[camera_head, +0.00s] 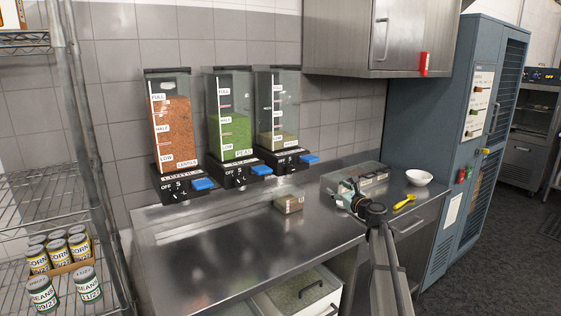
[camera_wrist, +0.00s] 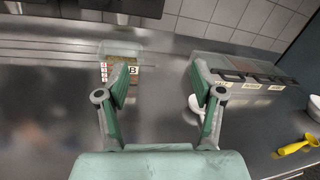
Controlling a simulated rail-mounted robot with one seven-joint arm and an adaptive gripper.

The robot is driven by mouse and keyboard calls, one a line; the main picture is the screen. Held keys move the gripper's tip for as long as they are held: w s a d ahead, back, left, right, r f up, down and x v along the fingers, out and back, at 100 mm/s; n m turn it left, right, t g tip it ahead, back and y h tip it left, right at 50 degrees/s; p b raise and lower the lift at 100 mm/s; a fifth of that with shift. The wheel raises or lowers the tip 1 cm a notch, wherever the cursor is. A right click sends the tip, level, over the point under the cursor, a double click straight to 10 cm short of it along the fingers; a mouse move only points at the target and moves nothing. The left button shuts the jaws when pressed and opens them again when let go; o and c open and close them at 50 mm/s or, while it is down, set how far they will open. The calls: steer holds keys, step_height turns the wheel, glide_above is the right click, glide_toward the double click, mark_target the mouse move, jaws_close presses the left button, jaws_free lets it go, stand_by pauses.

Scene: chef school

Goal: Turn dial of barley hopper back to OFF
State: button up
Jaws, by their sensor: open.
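The barley hopper appears to be the rightmost of three wall dispensers (camera_head: 278,115). It is clear, with pale grain in its lower part; its name label is too small to read surely. Its black dial panel (camera_head: 290,158) has OFF at the left and a blue tab (camera_head: 310,160) at the right. The dial's setting cannot be made out. My gripper (camera_head: 350,192) is open and empty over the steel counter, below and right of the hopper and apart from it. Both green fingers are spread in the wrist view (camera_wrist: 162,82). The dial is not clearly visible there.
The lentil hopper (camera_head: 172,125) and pea hopper (camera_head: 230,130) stand to the left. A small clear box (camera_head: 289,204) sits on the counter (camera_head: 225,240) beneath. A lidded container row (camera_wrist: 245,72), white bowl (camera_head: 419,177) and yellow utensil (camera_head: 404,201) lie right. A wall cabinet (camera_head: 345,35) hangs at upper right.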

steer(key=s+a+r+n+g+y+p, duration=0.1)
steer(key=a+r+n+y+p, duration=0.15)
steer(key=a, duration=0.65)
steer(key=p, duration=0.5)
glide_toward(291, 170)
steer(key=shift+g, duration=0.3)
steer(key=x, duration=1)
steer(key=shift+w+r, duration=0.25)
steer(key=shift+r, duration=0.1)
steer(key=c, duration=1.1)
